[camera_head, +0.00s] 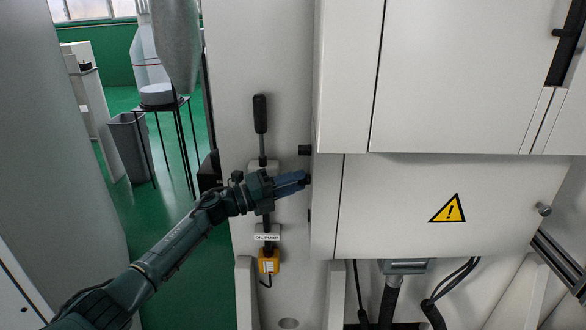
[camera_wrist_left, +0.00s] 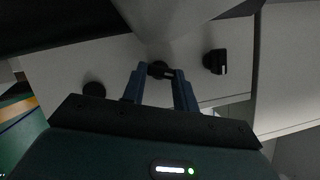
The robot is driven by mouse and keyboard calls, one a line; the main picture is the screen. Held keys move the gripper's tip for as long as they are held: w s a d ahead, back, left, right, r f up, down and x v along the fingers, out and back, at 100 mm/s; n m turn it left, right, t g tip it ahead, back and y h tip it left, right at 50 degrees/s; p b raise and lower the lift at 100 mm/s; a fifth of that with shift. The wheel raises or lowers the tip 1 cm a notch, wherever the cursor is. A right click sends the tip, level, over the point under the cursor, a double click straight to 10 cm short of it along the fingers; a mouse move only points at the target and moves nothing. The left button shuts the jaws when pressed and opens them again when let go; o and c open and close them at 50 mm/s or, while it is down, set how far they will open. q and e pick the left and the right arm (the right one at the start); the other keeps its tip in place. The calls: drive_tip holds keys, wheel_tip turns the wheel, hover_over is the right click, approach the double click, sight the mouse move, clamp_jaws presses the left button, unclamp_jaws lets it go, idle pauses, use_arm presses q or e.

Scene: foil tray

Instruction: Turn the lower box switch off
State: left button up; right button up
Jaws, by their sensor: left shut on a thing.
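The lower grey-white box (camera_head: 390,220) carries a yellow warning triangle. On its left side, next to my gripper, small black knobs show above (camera_head: 304,150) and below (camera_head: 309,214) the fingertips. My left gripper (camera_head: 303,179) reaches in from the left with its blue fingers at the box's left side. In the left wrist view the fingers (camera_wrist_left: 160,80) are shut on a black rotary switch (camera_wrist_left: 159,68), which is partly hidden between them. A second black switch (camera_wrist_left: 215,62) is to the right, and a round black knob (camera_wrist_left: 93,89) is to the left. My right gripper is not in view.
A black-handled lever (camera_head: 260,115) stands on the panel, just above my left wrist. A yellow fitting (camera_head: 268,262) under a labelled plate is below it. A larger upper cabinet (camera_head: 450,75) overhangs the lower box. Black cables (camera_head: 390,300) hang beneath.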

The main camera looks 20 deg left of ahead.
use_arm(q)
drive_tip(key=shift+r+n+y+p, duration=0.15)
drive_tip(key=shift+n+y+p, duration=0.25)
drive_tip(key=shift+n+p, duration=0.85)
drive_tip(key=shift+r+n+y+p, duration=0.1)
drive_tip(key=shift+n+y+p, duration=0.3)
drive_tip(key=shift+n+p, duration=0.85)
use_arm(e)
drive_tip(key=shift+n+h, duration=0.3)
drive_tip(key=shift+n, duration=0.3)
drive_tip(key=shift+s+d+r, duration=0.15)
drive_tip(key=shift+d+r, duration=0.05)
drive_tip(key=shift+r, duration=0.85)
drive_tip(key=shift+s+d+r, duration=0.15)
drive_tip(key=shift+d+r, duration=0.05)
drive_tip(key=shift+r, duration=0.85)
use_arm(q)
drive_tip(key=shift+m+p, duration=0.3)
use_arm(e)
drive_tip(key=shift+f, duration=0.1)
use_arm(q)
drive_tip(key=shift+f, duration=0.1)
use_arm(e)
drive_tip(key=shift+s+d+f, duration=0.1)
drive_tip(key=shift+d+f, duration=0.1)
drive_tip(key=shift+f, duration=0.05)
